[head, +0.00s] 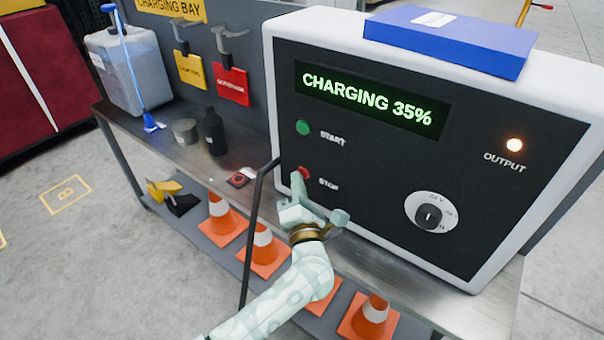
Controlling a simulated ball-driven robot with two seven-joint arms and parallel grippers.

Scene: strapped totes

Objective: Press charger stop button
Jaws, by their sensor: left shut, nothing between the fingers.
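The charger (370,185) is a white box with a black front panel, standing on a metal bench. Its display (366,98) reads "CHARGING 35%". The red stop button (306,172) is on the left of the panel, below the green start button (303,128). My left gripper (298,180) is shut and empty, with its tip at the stop button and covering part of it. I cannot tell whether the tip touches the button. My right gripper is not in view.
A blue box (450,42) lies on the charger. A dial (431,213) and a lit orange output lamp (515,145) are on the panel. A black cable or bar (254,225) runs down beside my left gripper. Several orange cones (221,218) stand on the lower shelf.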

